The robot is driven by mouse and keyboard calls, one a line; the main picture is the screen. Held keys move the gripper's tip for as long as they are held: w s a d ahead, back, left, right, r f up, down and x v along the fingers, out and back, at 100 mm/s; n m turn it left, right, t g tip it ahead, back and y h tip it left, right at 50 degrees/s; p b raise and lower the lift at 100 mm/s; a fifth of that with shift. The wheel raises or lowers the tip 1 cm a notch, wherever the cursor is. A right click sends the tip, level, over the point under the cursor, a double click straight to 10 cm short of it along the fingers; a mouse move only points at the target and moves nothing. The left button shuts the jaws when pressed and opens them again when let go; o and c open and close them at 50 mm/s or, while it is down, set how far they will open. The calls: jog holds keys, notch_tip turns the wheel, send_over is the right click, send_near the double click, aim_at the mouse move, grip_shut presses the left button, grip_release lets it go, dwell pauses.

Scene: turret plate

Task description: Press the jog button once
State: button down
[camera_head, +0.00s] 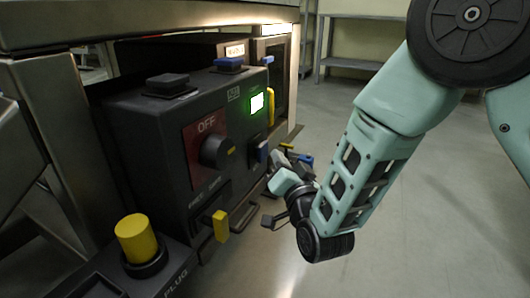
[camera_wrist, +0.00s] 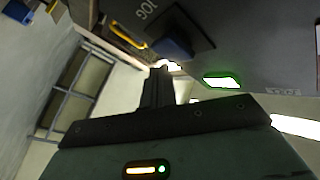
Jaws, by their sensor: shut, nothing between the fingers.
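The jog button is a blue block (camera_wrist: 172,47) on a dark square plate marked JOG, at the top of the wrist view. My gripper (camera_wrist: 158,72) is shut and empty. In the wrist view its fingertips lie just below the button, and whether they touch it I cannot tell. In the head view my gripper (camera_head: 283,154) is beside the box's front, partly hidden by my wrist.
A yellow plug (camera_head: 137,239) stands at front left. A metal frame (camera_head: 150,15) overhangs the box. The floor to the right is open.

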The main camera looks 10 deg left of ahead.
jog(key=shift+a, duration=0.1)
jog(key=shift+w+a, duration=0.15)
jog(key=shift+a, duration=0.15)
jog(key=shift+w+a, duration=0.2)
jog(key=shift+a, duration=0.45)
dwell(0.9)
jog(key=shift+d, duration=0.1)
jog(key=shift+s+d+b, duration=0.2)
jog(key=shift+d, duration=0.3)
jog(key=shift+s+d+b, duration=0.15)
jog(key=shift+s+d, duration=0.05)
jog(key=shift+d, duration=0.25)
jog(key=d, duration=0.1)
jog(key=s+d, duration=0.1)
jog(key=d, duration=0.1)
jog(key=d+b, duration=0.1)
jog(key=shift+s+d, duration=0.3)
jog(key=shift+d, duration=0.05)
dwell(0.5)
